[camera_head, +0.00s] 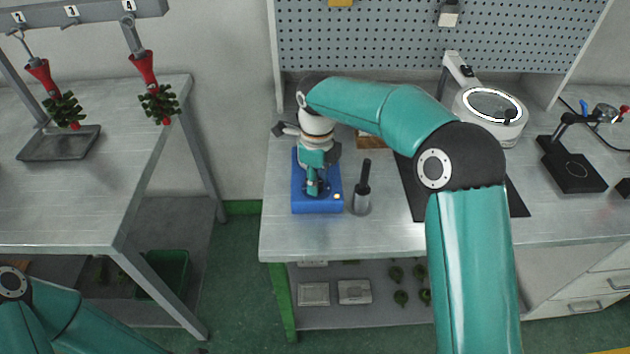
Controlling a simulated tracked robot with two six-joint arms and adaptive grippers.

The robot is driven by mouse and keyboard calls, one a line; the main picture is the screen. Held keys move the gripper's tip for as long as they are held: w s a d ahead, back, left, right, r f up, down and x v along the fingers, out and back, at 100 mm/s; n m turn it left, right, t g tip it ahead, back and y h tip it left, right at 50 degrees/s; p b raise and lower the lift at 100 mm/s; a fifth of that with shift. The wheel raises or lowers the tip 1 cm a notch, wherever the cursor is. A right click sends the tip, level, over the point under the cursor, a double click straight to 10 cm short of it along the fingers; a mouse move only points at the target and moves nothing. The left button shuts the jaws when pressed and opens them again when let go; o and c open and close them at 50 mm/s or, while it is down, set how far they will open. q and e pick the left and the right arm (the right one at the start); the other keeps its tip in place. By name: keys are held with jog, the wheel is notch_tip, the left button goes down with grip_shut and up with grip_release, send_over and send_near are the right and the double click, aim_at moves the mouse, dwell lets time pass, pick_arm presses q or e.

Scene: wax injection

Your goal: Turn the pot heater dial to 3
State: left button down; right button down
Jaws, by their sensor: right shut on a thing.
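The pot heater (300,204) is a blue box on the middle metal bench, with a small lit orange spot at its front right. My right gripper (312,188) points down over it, with its fingers shut at the front part of the box top. The dial is hidden by the fingers, so its setting cannot be read. My left arm shows at the lower left, and its gripper is outside the view.
A dark-handled tool (364,178) stands in a metal holder just right of the heater. A black mat (517,203), a ring-lit magnifier (493,105) and a black stand (572,172) are further right. Red funnels with green wax trees (158,103) hang at left.

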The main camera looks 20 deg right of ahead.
jog(key=shift+w+a+r+m, duration=0.1)
jog(key=shift+w+m, duration=0.05)
jog(key=shift+m, duration=0.65)
jog(key=shift+w+r+m, duration=0.1)
jog(key=shift+m, duration=0.7)
jog(key=c, duration=0.8)
grip_release()
jog(key=shift+f, duration=0.1)
notch_tip(320, 180, up, 12)
jog(key=shift+f, duration=0.1)
